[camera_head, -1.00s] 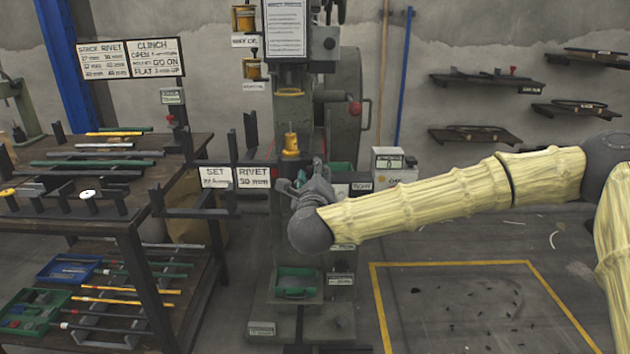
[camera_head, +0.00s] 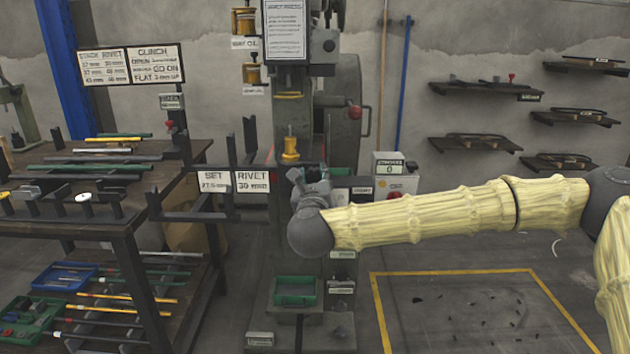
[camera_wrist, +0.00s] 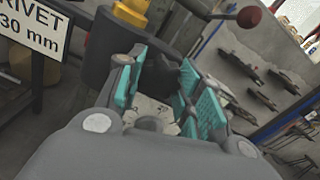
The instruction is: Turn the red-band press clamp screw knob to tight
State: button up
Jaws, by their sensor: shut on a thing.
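The press (camera_head: 290,105) stands in the middle of the head view, with a yellow part (camera_head: 290,150) on it. My gripper (camera_head: 308,178) is at the press front, just below and right of that yellow part. In the wrist view, my gripper (camera_wrist: 168,88) has teal-padded fingers on both sides of a dark knob (camera_wrist: 160,72) and is shut on it. A pale plate with dark marks (camera_wrist: 150,110) shows between the fingers. The knob is hidden behind my wrist in the head view. I cannot read the knob's setting or make out a full red band.
A red-balled lever (camera_head: 354,112) sticks out right of the press, also visible in the wrist view (camera_wrist: 249,16). A SET/RIVET sign (camera_head: 235,181) is close on the left. A white counter box (camera_head: 396,172) stands to the right. A rack (camera_head: 100,215) with rods fills the left.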

dwell(0.3)
jog(key=o, duration=1)
jog(key=shift+o, duration=0.2)
jog(key=shift+s, duration=0.1)
jog(key=s, duration=1.1)
jog(key=shift+s, duration=0.35)
